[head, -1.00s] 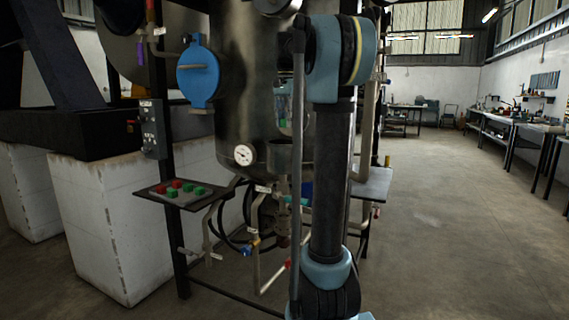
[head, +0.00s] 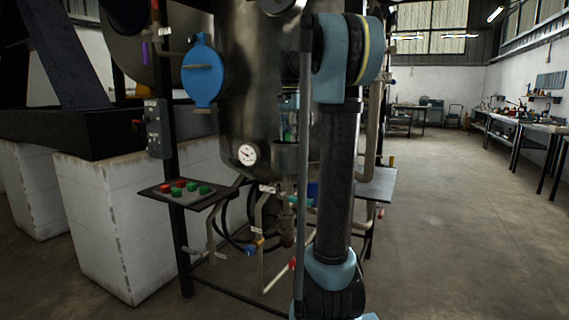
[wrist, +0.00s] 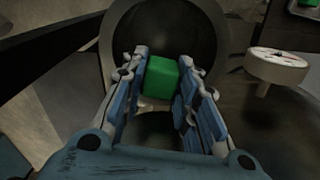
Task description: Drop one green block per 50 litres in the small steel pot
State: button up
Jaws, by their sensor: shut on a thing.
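My gripper (wrist: 166,88) is shut on a green block (wrist: 162,77) and holds it over the open mouth of the small steel pot (wrist: 216,30). The pot's grey rim and dark inside show behind the block in the wrist view. In the head view the pot (head: 284,158) stands against the front of the big tank, partly hidden by my arm. The held block shows only as a small green patch just above it. More green blocks (head: 206,190) and red blocks (head: 165,188) lie on a dark shelf (head: 160,196) at the left.
A white dial gauge (head: 247,155) sits on the tank (head: 240,100), left of the pot; it also shows in the wrist view (wrist: 278,65). A blue round fitting (head: 202,72) is above. Pipes and hoses run below. The floor at right is clear.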

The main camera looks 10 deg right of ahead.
jog(key=shift+f, duration=0.3)
jog(key=o, duration=1.1)
notch_tip(320, 180, up, 12)
jog(key=shift+f, duration=0.1)
jog(key=s+f+n, duration=0.3)
jog(key=s+f, duration=0.8)
jog(key=f, duration=0.3)
jog(key=s+f+n+t, duration=0.1)
jog(key=s+f+n, duration=0.2)
jog(key=s+f, duration=0.9)
jog(key=s+a+f+n+t, duration=0.1)
jog(key=s+f+n, duration=0.2)
jog(key=s+f, duration=0.9)
notch_tip(320, 180, down, 6)
jog(key=shift+r+n, duration=0.1)
jog(key=shift+n, duration=0.2)
